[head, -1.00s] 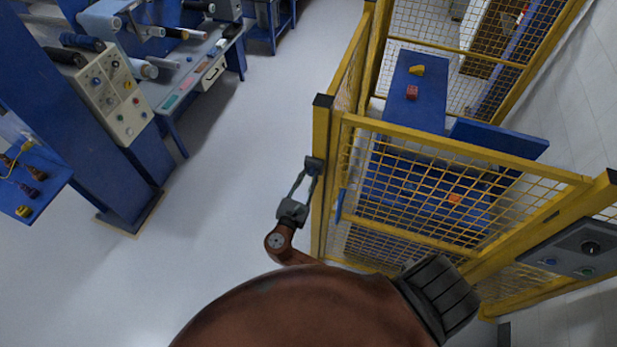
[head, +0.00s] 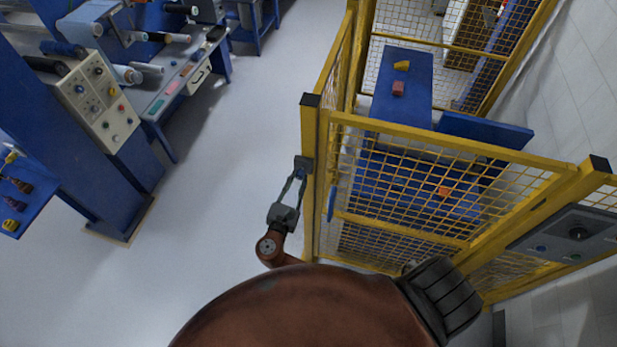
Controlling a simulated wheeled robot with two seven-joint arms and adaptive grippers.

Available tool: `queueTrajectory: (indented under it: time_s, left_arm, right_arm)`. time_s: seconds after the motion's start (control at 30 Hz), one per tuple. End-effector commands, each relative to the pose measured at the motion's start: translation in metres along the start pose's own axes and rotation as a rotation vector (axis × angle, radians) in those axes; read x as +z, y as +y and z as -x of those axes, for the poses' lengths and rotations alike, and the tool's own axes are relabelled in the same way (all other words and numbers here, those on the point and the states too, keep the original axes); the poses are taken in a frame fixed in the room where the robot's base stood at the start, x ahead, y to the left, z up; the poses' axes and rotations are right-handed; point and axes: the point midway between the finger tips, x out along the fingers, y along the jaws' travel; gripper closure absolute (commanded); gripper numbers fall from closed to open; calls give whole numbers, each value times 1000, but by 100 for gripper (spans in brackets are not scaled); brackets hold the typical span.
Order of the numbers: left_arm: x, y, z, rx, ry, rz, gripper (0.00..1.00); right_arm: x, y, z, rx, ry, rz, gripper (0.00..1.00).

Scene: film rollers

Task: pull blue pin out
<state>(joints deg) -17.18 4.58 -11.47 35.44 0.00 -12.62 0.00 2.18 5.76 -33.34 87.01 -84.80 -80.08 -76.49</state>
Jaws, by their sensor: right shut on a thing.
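My right gripper (head: 297,178) reaches up from its brown arm to the left side of a yellow gate post (head: 311,135). Its fingers are closed at a small dark block (head: 304,163) on the post. What sits between the fingertips is too small and too hidden to make out clearly. A narrow upright blue piece (head: 332,203) shows just right of the post, apart from the fingers; I cannot tell whether it is the pin. My left gripper is not in view.
A grey control box (head: 577,234) is at the right. A machine with a button panel (head: 100,95) stands at the left. The floor between (head: 215,170) is clear.

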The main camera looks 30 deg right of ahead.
Motion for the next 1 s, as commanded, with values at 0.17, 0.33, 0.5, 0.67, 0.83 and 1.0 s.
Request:
queueTrajectory:
  time_s: [0.17, 0.33, 0.5, 0.67, 0.83, 1.0]
  left_arm:
    - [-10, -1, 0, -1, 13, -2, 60]
    - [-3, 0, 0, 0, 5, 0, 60]
    - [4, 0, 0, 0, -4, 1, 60]
    - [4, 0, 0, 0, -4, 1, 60]
    - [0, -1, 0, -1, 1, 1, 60]
    - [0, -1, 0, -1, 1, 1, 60]
  right_arm:
    - [-1, 4, 3, 7, 1, 2, 100]
    - [-1, 4, 2, 7, 1, 1, 76]
    - [-1, 3, 2, 5, 1, 1, 64]
    - [-1, 3, 2, 5, 0, 1, 62]
    - [-1, 3, 4, 5, 1, 1, 62]
    - [-1, 3, 23, 4, 3, 0, 62]
